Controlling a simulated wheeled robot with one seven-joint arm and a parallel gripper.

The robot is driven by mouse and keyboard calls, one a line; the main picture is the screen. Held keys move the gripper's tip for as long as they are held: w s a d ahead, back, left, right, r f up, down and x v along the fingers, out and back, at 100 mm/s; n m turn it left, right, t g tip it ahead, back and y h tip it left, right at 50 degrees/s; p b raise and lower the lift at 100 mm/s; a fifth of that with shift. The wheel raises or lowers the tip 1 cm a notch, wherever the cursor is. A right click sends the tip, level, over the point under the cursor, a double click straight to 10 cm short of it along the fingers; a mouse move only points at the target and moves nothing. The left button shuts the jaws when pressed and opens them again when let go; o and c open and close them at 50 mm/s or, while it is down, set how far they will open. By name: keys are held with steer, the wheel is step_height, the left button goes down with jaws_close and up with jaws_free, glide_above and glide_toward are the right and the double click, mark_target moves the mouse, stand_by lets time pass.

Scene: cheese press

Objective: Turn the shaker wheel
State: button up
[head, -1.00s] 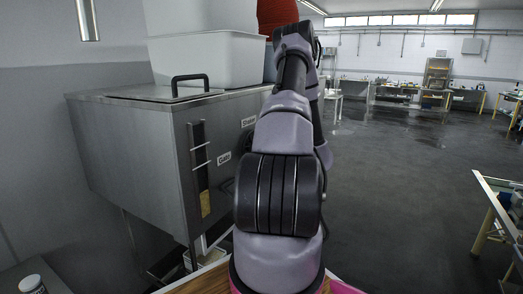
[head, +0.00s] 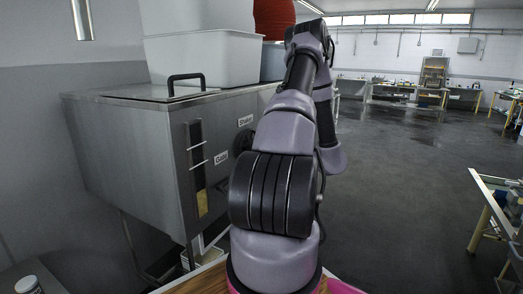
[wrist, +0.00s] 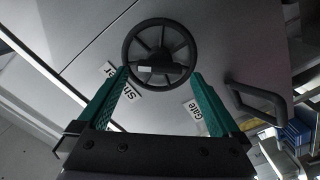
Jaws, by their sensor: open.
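The shaker wheel (wrist: 160,52) is a dark spoked wheel on the metal front of the machine, near the top middle of the wrist view. In the head view, my arm partly hides the wheel (head: 244,141), beside the "Shaker" label (head: 245,120). My gripper (wrist: 160,74) has two green fingers spread apart, one tip toward each lower side of the wheel. The jaws are open and hold nothing. I cannot tell whether the fingertips touch the rim. My gripper is hidden in the head view.
The metal machine (head: 140,150) stands at left, with a white tub (head: 205,58) on top. A dark handle (wrist: 258,100) sticks out near the "Gate" label (wrist: 196,112), right of my gripper in the wrist view. Open floor (head: 395,190) lies to the right.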

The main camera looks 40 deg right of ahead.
steer(key=shift+v, duration=2.7)
